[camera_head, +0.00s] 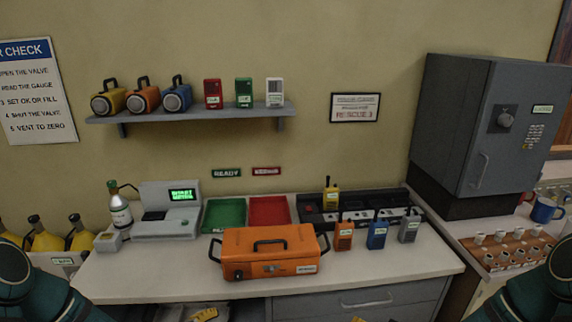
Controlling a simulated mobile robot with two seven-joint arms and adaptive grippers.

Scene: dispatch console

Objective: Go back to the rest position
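Neither of my grippers is in view. Dark teal parts of my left arm show at the bottom left corner, and similar parts of my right arm show at the bottom right corner. Both arm parts are in front of the white counter (385,268), near its two ends. An orange case (268,256) with a black handle stands closed at the middle front of the counter. Whether either gripper is open or holds anything is hidden.
Green (224,215) and red (269,211) trays lie behind the case, beside a grey meter (168,212). Radios stand around a black charger (360,203). A grey cabinet (478,130) stands right. A wall shelf (190,113) holds lamps and small boxes. Yellow cylinders (47,238) stand left.

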